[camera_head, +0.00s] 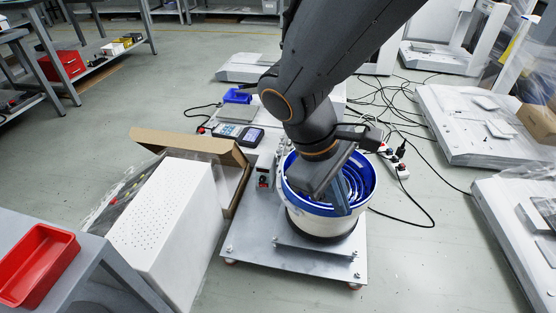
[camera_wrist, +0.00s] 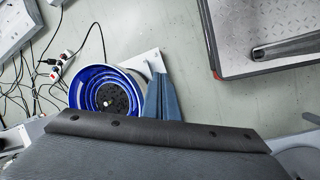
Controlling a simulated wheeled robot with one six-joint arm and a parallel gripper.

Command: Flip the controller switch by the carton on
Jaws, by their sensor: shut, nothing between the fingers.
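A small grey controller box (camera_head: 264,170) stands on the grey base plate, just right of the open cardboard carton (camera_head: 236,157). A small red and black part, perhaps its switch (camera_head: 263,183), shows on its front; its position is too small to tell. My gripper (camera_head: 341,207) is in front of the blue-rimmed bowl feeder (camera_head: 366,177), to the right of the controller and apart from it. In the wrist view the fingers (camera_wrist: 160,97) are together and empty, beside the bowl. The controller cannot be made out in the wrist view.
A white perforated box (camera_head: 165,215) stands left of the carton. A handheld panel (camera_head: 238,135) and a blue bin (camera_head: 237,96) lie behind the controller. Cables and a power strip (camera_head: 400,170) lie right of the bowl. A red tray (camera_head: 38,262) sits front left.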

